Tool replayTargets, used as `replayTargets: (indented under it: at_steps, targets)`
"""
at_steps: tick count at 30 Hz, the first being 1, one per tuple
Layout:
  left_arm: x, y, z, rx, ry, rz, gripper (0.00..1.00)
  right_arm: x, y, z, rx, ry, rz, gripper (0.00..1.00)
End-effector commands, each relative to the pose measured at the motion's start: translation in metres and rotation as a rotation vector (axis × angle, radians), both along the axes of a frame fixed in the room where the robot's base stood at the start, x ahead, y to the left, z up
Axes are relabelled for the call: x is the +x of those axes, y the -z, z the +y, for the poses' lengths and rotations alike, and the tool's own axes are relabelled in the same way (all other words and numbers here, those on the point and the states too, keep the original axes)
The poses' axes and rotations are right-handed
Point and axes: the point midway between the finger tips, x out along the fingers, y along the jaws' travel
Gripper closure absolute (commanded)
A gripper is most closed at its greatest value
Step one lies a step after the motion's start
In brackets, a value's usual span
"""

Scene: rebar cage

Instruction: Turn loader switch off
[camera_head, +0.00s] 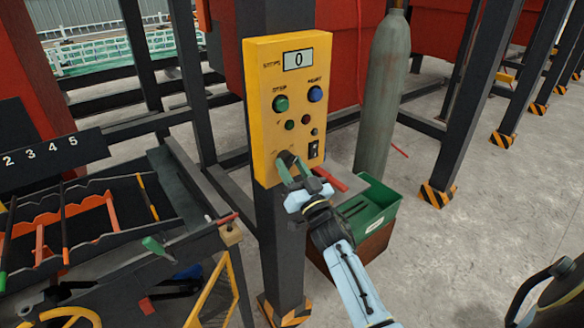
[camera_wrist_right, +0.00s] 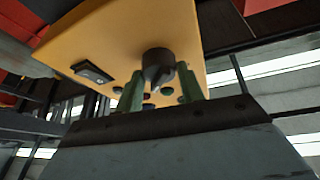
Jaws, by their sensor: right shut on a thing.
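A yellow control box (camera_head: 262,70) is fixed to a dark post, with a display reading 0, a green and a blue button, small lamps and a black rocker switch (camera_head: 314,150). A black rotary knob (camera_head: 286,158) sits at its lower left. My right gripper (camera_head: 294,171) is at this knob. In the right wrist view, its two green fingers stand on either side of the knob (camera_wrist_right: 157,64), shut on it. The rocker (camera_wrist_right: 92,73) is left of the fingers there. The small labels are unreadable. My left gripper is out of view.
A grey gas cylinder (camera_head: 386,95) and a green bin (camera_head: 372,208) stand right of the post. A rack with rods (camera_head: 85,220) and a numbered strip (camera_head: 45,152) is at the left. Open concrete floor lies to the right.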

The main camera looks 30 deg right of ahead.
Motion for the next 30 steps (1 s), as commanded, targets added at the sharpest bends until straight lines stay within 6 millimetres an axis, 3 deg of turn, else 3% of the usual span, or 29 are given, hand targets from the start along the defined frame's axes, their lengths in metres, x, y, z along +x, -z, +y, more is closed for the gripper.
replayTargets:
  at_steps: [14,30]
  targets:
    - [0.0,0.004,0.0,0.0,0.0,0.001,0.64,0.0,0.001,-0.001,-0.104,0.001,-0.007,0.85]
    - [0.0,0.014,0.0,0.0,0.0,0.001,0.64,0.0,0.002,-0.005,-0.58,0.0,-0.044,0.85]
